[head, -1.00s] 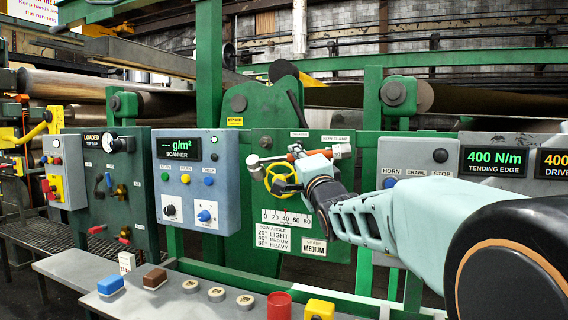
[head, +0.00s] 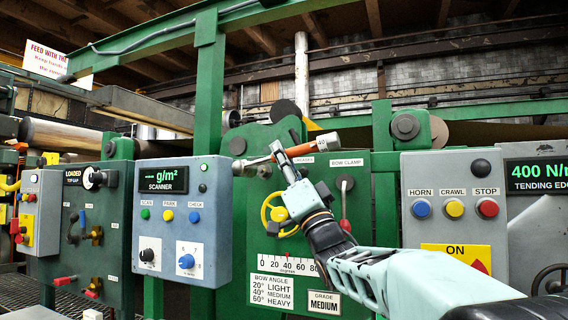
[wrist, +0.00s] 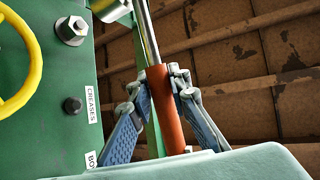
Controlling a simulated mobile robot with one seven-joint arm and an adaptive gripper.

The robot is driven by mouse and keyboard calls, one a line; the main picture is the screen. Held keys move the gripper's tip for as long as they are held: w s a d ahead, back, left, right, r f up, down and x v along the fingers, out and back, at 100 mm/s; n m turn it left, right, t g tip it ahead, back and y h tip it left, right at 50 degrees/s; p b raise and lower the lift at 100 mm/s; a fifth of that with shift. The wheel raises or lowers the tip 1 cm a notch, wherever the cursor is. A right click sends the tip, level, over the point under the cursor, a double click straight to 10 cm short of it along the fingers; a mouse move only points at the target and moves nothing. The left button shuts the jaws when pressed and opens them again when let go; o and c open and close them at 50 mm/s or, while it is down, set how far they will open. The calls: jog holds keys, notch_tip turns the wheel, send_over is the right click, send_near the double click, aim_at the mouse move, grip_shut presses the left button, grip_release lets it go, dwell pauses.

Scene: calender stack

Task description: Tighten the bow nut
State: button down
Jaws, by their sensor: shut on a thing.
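My gripper (head: 292,153) is shut on the orange-red handle of a long tool (head: 322,145). In the wrist view the fingers (wrist: 158,92) pinch the handle (wrist: 166,112) from both sides. The tool's silver shaft (wrist: 147,32) runs up to a metal head at the top edge, partly out of frame. In the head view the tool lies tilted across the upper green panel, its head (head: 239,170) at the left. A grey hex nut, apparently the bow nut (wrist: 72,30), is on the panel left of the tool; it also shows in the head view (head: 264,171). The head looks apart from the nut.
A yellow handwheel (head: 275,212) sits below the nut, above the angle scale (head: 289,263). The bow clamp lever (head: 345,205), with a red handle, is right of my gripper. The blue scanner box (head: 182,220) stands left, the horn, crawl and stop box (head: 453,195) right.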

jog(key=shift+r+n, duration=0.25)
jog(key=shift+n, duration=0.05)
jog(key=r+g+p, duration=0.1)
jog(key=p, duration=0.1)
jog(key=shift+a+n+y+p, duration=0.15)
jog(key=shift+n+y+p, duration=0.15)
jog(key=shift+n, duration=0.1)
jog(key=r+n+g+p, duration=0.1)
jog(key=g+p, duration=0.1)
jog(key=p, duration=0.3)
jog(key=a+r+n+g+p, duration=0.1)
jog(key=r+n+g+p, duration=0.1)
jog(key=p, duration=0.4)
jog(key=w+a+r+n+g+p, duration=0.1)
jog(key=g+p, duration=0.1)
jog(key=p, duration=0.3)
jog(key=shift+a+r+n+g, duration=0.25)
jog(key=shift+r+n+g, duration=0.05)
jog(key=shift+r+n, duration=0.1)
jog(key=w+a+r+n+g+h+p, duration=0.2)
jog(key=w+a+g+h+p, duration=0.1)
jog(key=p, duration=2)
jog(key=w+g+h, duration=0.1)
jog(key=w+h, duration=0.1)
jog(key=shift+w+a+r, duration=0.2)
jog(key=shift+w+a, duration=0.15)
